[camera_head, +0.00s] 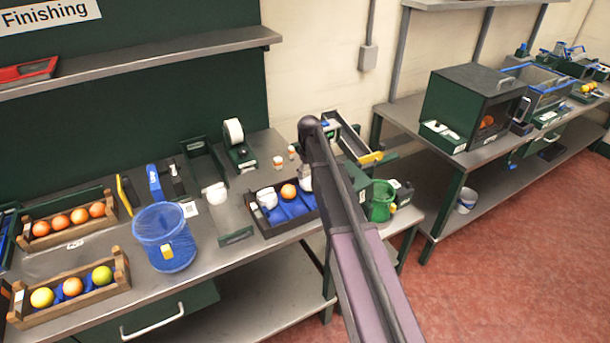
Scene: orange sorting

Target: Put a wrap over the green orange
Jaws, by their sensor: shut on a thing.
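Two yellow-green oranges, one at the left end (42,297) and one at the right end (102,275), sit in the front wooden crate (85,301) with an orange one (72,287) between them. A dark tray with a blue lining (290,211) stands at mid-bench. It holds an orange fruit (288,191) and crumpled white pieces (267,197) that may be wraps. I cannot tell whether a wrap covers any fruit. My arm crosses the view in front of the tray's right end and hides part of it. My gripper is not visible.
A rear wooden crate (70,229) holds several oranges. A blue mesh bin (165,240) stands between the crates and the tray. A green basket (381,203) is right of my arm. A tape dispenser (238,150) stands behind the tray. A shelf (140,57) overhangs the bench.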

